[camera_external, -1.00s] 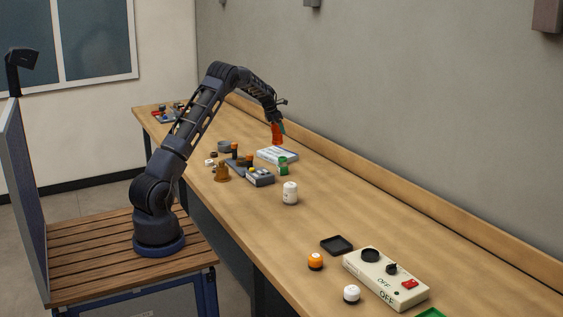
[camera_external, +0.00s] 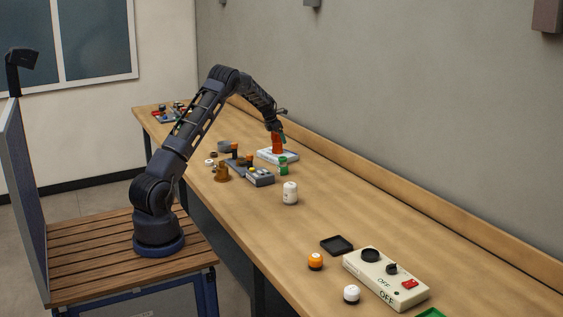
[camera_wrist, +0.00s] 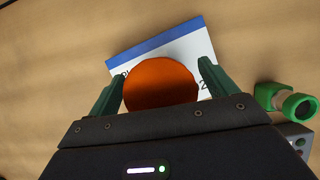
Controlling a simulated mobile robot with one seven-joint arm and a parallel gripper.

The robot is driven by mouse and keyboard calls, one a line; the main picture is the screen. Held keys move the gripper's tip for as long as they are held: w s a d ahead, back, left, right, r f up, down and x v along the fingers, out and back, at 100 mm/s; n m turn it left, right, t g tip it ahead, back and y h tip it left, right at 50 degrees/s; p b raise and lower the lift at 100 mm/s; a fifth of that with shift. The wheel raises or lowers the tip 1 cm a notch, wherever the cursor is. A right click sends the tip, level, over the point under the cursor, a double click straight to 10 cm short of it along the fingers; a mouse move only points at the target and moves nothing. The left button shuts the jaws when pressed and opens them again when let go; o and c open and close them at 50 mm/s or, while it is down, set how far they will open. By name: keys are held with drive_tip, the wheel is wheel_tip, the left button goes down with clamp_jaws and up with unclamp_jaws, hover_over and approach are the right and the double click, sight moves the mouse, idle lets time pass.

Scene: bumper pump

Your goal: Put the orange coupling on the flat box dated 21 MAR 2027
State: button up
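The orange coupling (camera_external: 277,142) is upright between the fingers of my gripper (camera_external: 277,132). In the wrist view its round orange top (camera_wrist: 160,84) sits between the two green fingertips (camera_wrist: 162,88), which appear to press on its sides. The flat box (camera_external: 290,156) is white with a blue edge and lies on the bench directly under the coupling. In the wrist view the box (camera_wrist: 150,46) is mostly covered by the coupling, and its date cannot be read. The coupling's lower end is at or just above the box top; I cannot tell whether they touch.
A green fitting (camera_external: 283,166) stands close beside the box, also in the wrist view (camera_wrist: 288,101). A grey device (camera_external: 260,177), a brown part (camera_external: 221,172) and a white jar (camera_external: 290,193) stand nearby. The bench (camera_external: 340,205) is clear towards the wall.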

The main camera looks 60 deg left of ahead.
drive_tip(key=shift+r, duration=0.1)
drive_tip(key=v, duration=1.2)
drive_tip(key=s+d+r+m, duration=0.6)
drive_tip(key=s+d, duration=0.1)
drive_tip(key=d, duration=0.4)
drive_tip(key=s+d+r+m+h, duration=0.1)
drive_tip(key=s+d+r+m, duration=0.55)
drive_tip(key=d, duration=0.45)
drive_tip(key=s+d+r+m, duration=0.5)
drive_tip(key=s+d+r, duration=0.15)
drive_tip(key=d, duration=0.45)
drive_tip(key=s+d+m, duration=0.9)
drive_tip(key=s+d, duration=0.2)
drive_tip(key=s, duration=0.4)
drive_tip(key=s+d+f+m, duration=0.2)
drive_tip(key=s+m, duration=0.1)
drive_tip(key=s, duration=0.2)
drive_tip(key=s+d+f+m, duration=0.2)
drive_tip(key=s+m, duration=0.1)
drive_tip(key=s, duration=0.2)
drive_tip(key=s+d+f+m+y, duration=0.1)
drive_tip(key=s+d+f+m, duration=0.1)
drive_tip(key=s, duration=0.4)
drive_tip(key=shift+d+m, duration=0.25)
drive_tip(key=shift+m, duration=0.5)
